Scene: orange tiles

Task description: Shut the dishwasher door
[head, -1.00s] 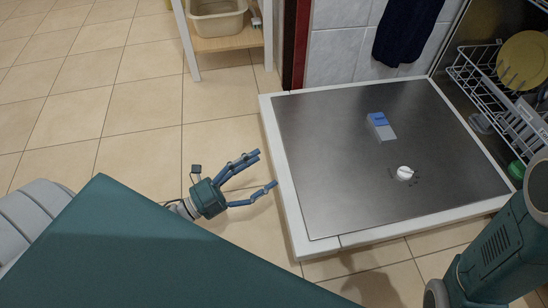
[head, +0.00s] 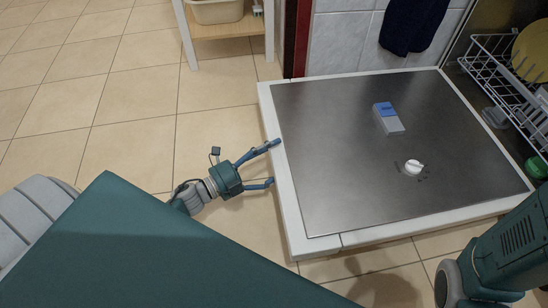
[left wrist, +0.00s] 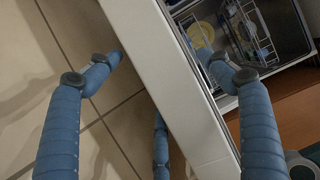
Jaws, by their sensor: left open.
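The dishwasher door (head: 335,150) lies open and flat, with a steel inner face and a white rim. A grey-blue dispenser (head: 388,118) and a white knob (head: 413,168) sit on it. My left gripper (head: 274,163) is open at the door's left edge, its fingertips overlapping the white rim in the head view. In the left wrist view, the white door edge (left wrist: 172,75) runs between the spread fingers of the left gripper (left wrist: 166,66). Whether the fingers touch it I cannot tell. My right gripper is out of view; part of my right arm shows at the lower right.
A wire rack (head: 505,85) with a yellow plate (head: 535,52) is in the dishwasher at the right. A dark towel (head: 412,25) hangs on the tiled wall. A wooden stand (head: 228,31) with a beige tub is at the back. The tiled floor (head: 110,110) on the left is clear.

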